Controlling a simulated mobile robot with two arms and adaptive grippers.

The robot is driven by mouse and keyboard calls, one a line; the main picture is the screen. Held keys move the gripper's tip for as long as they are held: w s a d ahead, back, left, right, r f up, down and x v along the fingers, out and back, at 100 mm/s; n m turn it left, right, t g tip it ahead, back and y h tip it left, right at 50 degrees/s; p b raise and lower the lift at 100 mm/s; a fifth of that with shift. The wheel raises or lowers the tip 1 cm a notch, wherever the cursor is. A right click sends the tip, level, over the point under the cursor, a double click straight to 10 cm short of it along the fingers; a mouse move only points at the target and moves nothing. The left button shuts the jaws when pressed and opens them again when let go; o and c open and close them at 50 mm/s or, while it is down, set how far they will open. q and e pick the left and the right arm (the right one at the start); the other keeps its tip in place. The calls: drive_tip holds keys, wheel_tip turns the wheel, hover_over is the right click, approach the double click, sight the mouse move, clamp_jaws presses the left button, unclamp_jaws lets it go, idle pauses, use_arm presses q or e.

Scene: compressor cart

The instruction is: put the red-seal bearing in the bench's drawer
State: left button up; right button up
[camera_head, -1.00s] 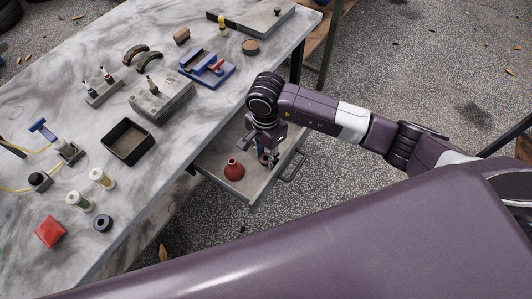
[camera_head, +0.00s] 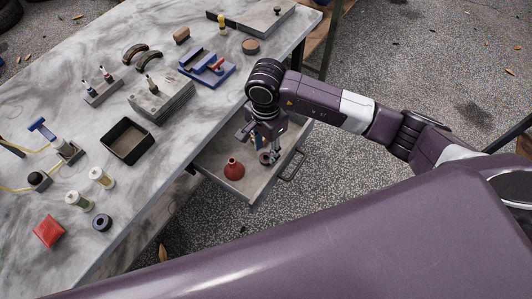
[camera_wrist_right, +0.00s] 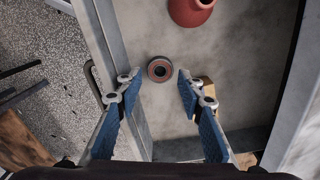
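The red-seal bearing (camera_wrist_right: 160,69), a dark ring with a reddish face, lies flat on the drawer floor in the right wrist view. In the head view the bearing (camera_head: 265,158) shows small below my right gripper (camera_head: 258,143). The bench's drawer (camera_head: 211,165) is pulled open. My right gripper (camera_wrist_right: 159,77) is open, its blue-padded fingers spread to either side of the bearing with gaps between. My left gripper is not in view.
A red funnel-shaped thing (camera_head: 234,170) stands in the drawer beside the bearing. A tan block (camera_wrist_right: 205,90) is near one finger. On the bench are another dark ring (camera_head: 102,222), a black tray (camera_head: 127,142) and a red packet (camera_head: 48,232).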

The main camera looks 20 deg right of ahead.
sight(266, 158)
wheel_tip(266, 158, up, 9)
drive_tip(key=shift+b, duration=0.45)
drive_tip(key=shift+f, duration=0.1)
